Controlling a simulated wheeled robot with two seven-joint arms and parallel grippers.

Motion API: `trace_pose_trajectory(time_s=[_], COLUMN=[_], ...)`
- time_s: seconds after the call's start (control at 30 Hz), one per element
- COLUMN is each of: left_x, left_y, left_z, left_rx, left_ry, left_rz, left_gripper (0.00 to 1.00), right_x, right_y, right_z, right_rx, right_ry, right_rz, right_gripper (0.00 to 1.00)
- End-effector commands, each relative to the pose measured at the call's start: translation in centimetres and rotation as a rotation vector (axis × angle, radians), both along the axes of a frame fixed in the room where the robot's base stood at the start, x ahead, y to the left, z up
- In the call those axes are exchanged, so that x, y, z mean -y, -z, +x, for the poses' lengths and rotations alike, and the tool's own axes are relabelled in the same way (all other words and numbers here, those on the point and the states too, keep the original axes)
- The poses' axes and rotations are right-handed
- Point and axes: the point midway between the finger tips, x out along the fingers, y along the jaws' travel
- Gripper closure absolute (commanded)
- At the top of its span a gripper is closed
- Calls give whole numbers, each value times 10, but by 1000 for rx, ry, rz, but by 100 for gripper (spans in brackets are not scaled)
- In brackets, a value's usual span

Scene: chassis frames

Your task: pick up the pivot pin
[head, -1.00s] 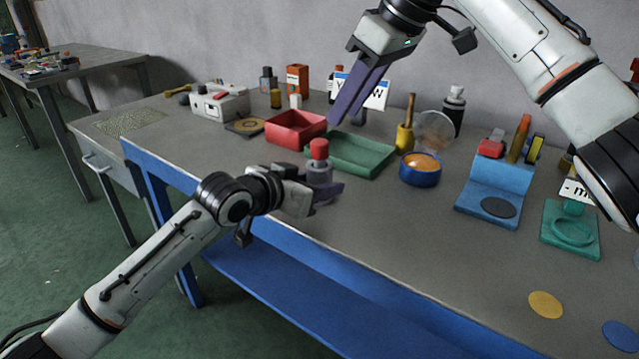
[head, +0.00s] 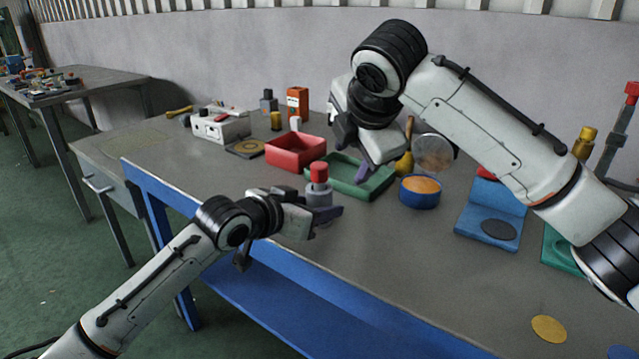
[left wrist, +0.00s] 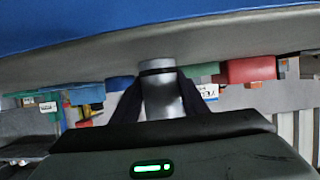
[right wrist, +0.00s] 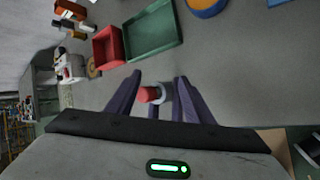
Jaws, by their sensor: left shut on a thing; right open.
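A grey cylinder with a red top (head: 319,173), which looks like the pivot pin, stands upright in my left gripper (head: 326,214) near the bench's front edge. The left wrist view shows its grey metal body (left wrist: 162,92) between the shut fingers. My right gripper (head: 364,166) is open and points down, above and to the right of the cylinder in the head view. In the right wrist view the red top (right wrist: 149,95) shows between the open purple fingers, apart from them. Whether the cylinder's base touches the bench is hidden.
A red tray (head: 295,165) and a green tray (head: 375,188) lie just behind the cylinder. A blue bowl with orange contents (head: 420,204) and a blue stand (head: 485,234) are to the right.

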Motion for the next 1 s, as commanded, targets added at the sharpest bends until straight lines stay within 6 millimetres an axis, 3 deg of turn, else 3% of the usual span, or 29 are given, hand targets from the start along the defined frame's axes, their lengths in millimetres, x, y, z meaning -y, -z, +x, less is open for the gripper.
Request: trace_pose_trajectory(time_s=[0.1,0.3,0.53,0.63,1.0], left_x=[0,0,0,0,0], left_y=[0,0,0,0,0], left_z=[0,0,0,0,0], left_rx=[0,-1,-1,-1,0], left_ry=[-1,-1,-1,-1,-1], left_rz=[0,1,1,1,0], left_gripper=[89,89,89,89,89], right_x=[-9,-28,-39,-42,-49], right_y=[7,6,1,4,24], right_z=[-15,-48,-73,-68,-17], right_rx=[160,387,518,531,531], right_ry=[-256,-582,-740,-756,-757], right_rz=[-274,-663,-883,-909,-910], right_gripper=[52,52,52,52,52])
